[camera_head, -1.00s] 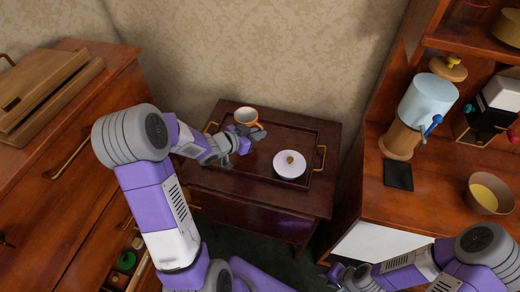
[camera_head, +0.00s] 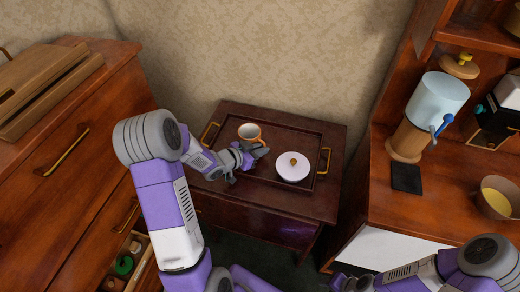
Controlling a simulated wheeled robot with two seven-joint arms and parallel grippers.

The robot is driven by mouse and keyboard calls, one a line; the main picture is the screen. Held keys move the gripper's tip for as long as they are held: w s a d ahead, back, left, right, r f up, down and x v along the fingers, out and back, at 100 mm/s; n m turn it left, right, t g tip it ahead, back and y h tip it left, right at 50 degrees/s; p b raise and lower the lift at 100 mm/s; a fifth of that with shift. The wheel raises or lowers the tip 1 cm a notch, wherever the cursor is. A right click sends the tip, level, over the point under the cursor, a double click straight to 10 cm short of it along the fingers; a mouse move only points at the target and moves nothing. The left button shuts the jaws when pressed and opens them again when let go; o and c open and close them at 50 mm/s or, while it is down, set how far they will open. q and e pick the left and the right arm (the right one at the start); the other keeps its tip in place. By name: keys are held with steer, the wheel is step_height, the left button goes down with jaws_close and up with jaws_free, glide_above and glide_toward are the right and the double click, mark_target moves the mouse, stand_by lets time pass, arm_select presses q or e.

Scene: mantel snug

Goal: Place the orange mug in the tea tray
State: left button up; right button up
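The orange mug (camera_head: 249,132), with a pale inside, is upright over the back left part of the dark wooden tea tray (camera_head: 313,133). Whether its base touches the tray floor cannot be told. My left gripper (camera_head: 257,153) is at the mug's near right side, by the handle, and appears shut on it; the fingers partly cover the contact. The tray has brass handles at both ends and lies on a small dark cabinet. My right gripper (camera_head: 343,283) is low at the bottom edge, away from the tray, its fingers partly cut off.
A white lidded dish (camera_head: 292,167) with a gold knob sits in the right half of the tray. A wooden drawer chest (camera_head: 75,165) stands left. On the right, a shelf unit holds a grinder-like jar (camera_head: 432,105), a black pad (camera_head: 406,178) and a bowl (camera_head: 497,198).

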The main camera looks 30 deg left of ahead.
arm_select(q)
steer(key=o, duration=0.3)
steer(key=shift+r, duration=0.15)
steer(key=shift+s+a+r+p, duration=0.15)
steer(key=shift+s+r+p, duration=0.1)
steer(key=shift+p, duration=0.05)
steer(key=p+v, duration=0.3)
steer(key=v, duration=0.8)
steer(key=shift+s, duration=0.25)
